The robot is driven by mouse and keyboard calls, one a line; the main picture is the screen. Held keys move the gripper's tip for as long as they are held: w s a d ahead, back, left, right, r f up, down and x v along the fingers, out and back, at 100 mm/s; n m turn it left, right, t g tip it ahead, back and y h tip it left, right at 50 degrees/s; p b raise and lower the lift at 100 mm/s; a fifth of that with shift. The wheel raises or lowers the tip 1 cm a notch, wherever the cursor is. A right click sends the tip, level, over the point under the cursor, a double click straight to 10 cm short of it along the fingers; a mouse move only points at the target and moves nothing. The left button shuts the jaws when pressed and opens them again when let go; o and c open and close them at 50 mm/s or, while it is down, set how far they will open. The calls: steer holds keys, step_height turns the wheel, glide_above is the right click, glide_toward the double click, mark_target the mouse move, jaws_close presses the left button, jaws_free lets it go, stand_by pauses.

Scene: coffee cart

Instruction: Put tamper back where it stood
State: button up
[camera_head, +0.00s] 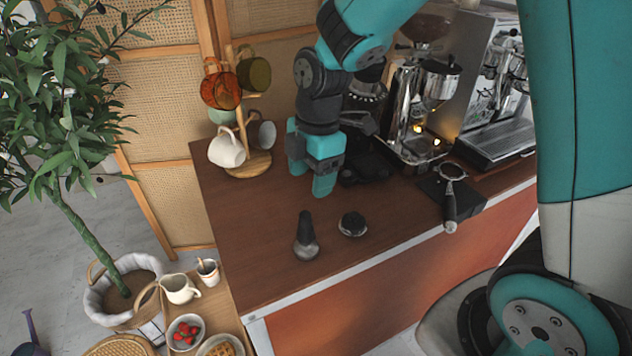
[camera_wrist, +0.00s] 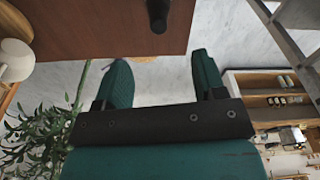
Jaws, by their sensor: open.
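The tamper (camera_head: 306,238) stands upright on the brown counter, near its front left corner, with a black handle and a metal base. In the wrist view a dark upright shape, which looks like the tamper handle (camera_wrist: 157,15), shows at the top edge. My gripper (camera_head: 314,182) is above the counter, behind the tamper and apart from it. Its two teal fingers (camera_wrist: 160,78) are spread with nothing between them. A round dark puck-shaped tool (camera_head: 352,224) lies on the counter to the right of the tamper.
A portafilter (camera_head: 451,195) rests on a dark mat (camera_head: 470,206) at the right. The grinder (camera_head: 425,100) and espresso machine (camera_head: 500,85) stand behind. A wooden mug tree (camera_head: 257,163) is at the back left. The counter (camera_head: 240,240) left of the tamper is clear.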

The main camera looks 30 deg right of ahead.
steer(key=s+a+r+m+y, duration=0.1)
steer(key=s+a+r+m, duration=0.1)
steer(key=s, duration=0.4)
steer(key=s+a+r+m+y, duration=0.1)
steer(key=s+a+r+m, duration=0.1)
steer(key=s+r+m, duration=0.2)
steer(key=s+a+r+m, duration=0.2)
steer(key=s+r+m, duration=0.2)
steer(key=s+m, duration=0.2)
steer(key=shift+s+m+y, duration=0.4)
steer(key=shift+s, duration=0.85)
